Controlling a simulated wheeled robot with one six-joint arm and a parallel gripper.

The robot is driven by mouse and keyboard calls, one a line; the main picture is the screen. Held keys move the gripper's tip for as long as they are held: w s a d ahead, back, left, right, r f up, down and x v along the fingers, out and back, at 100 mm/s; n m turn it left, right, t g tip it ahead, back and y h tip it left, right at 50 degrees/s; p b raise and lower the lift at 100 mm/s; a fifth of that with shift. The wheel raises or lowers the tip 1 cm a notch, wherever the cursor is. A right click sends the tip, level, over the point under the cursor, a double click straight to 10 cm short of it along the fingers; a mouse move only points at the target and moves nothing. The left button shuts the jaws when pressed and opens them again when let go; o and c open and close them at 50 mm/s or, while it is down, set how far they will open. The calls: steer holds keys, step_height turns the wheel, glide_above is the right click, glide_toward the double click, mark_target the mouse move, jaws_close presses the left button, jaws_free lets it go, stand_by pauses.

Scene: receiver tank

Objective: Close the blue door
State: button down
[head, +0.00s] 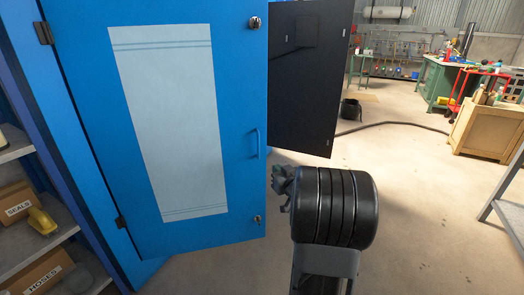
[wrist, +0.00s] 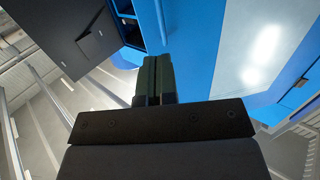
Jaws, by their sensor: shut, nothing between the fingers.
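The blue door (head: 85,75) fills the left of the head view, with a pale panel on its face and hinges on its left edge. Its blue bar handle (head: 256,143) is near the right edge, between two latches. The door stands open at an angle from the blue frame. In the wrist view the door (wrist: 205,45) is at the upper right. My gripper (head: 280,180) is just right of the door's lower right edge; contact cannot be told. The wrist view shows its fingers (wrist: 157,70) together and empty.
A dark panel (head: 308,85) stands behind the door's right edge and also shows in the wrist view (wrist: 70,30). Shelves with boxes (head: 40,270) are at the far left. A wooden cabinet (head: 485,132) and green bench (head: 437,78) stand back right.

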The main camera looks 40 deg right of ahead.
mark_target(259, 149)
steer(key=w+b, duration=0.1)
steer(key=w, duration=0.3)
steer(key=w+d+b, duration=0.1)
steer(key=w, duration=0.3)
steer(key=w+d+b, duration=0.1)
steer(key=w, duration=0.3)
steer(key=shift+d+f, duration=0.1)
steer(key=shift+d, duration=0.05)
steer(key=shift+w+d+b, duration=0.15)
steer(key=shift+w+b, duration=0.2)
steer(key=shift+w, duration=0.45)
